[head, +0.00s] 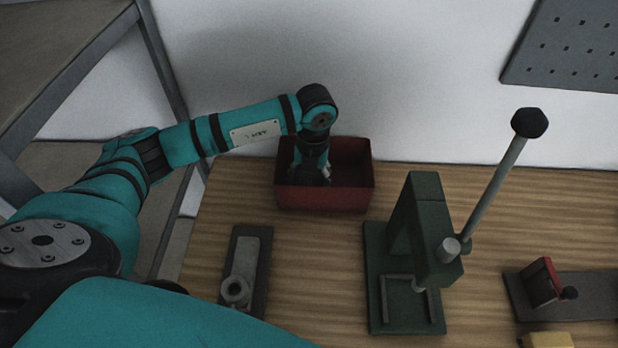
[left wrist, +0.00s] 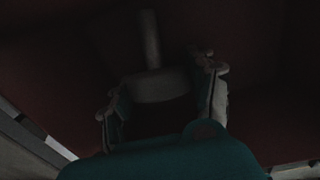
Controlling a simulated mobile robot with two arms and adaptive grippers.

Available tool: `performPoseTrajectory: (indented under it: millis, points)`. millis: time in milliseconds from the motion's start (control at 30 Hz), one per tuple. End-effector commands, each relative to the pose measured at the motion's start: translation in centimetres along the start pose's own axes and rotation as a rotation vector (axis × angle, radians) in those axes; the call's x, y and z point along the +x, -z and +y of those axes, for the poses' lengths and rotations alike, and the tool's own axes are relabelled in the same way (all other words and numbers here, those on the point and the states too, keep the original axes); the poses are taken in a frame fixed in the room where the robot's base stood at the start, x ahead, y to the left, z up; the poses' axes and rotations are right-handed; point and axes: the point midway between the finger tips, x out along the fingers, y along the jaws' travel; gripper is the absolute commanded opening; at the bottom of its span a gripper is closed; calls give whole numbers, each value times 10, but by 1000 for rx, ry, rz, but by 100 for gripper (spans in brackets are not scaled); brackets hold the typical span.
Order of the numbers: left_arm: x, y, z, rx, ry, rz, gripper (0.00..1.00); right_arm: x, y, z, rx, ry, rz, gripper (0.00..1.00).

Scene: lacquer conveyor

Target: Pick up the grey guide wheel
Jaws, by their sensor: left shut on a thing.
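My left gripper (head: 325,178) reaches down into the red bin (head: 325,197) at the back of the table. In the left wrist view, the left gripper (left wrist: 160,98) is shut on a grey round thing (left wrist: 155,86) with a thin post, which looks like the grey guide wheel. The picture is very dark there, and the head view hides this piece inside the bin. My right gripper is not in view.
A grey ring-shaped part (head: 236,291) sits on a dark slotted plate (head: 262,262) at front left. A green lever press (head: 426,215) stands in the middle, its lever tilted up right. A red-jawed fixture (head: 541,283) and a yellow block (head: 547,340) are at right.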

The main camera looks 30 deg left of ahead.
Motion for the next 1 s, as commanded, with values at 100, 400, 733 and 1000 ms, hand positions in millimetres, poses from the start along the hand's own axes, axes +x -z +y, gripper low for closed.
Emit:
performPoseTrajectory:
  millis: [100, 400, 733, 1000]
  points:
    - [-4, -1, 0, -1, 1, -2, 15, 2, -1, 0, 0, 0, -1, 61]
    - [-57, -1, 3, 0, 4, -6, 15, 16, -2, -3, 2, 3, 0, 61]
    - [-98, 0, 6, 0, 1, -1, 15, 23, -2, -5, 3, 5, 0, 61]
    - [-100, 0, 6, 0, 1, 0, 15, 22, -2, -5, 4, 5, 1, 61]
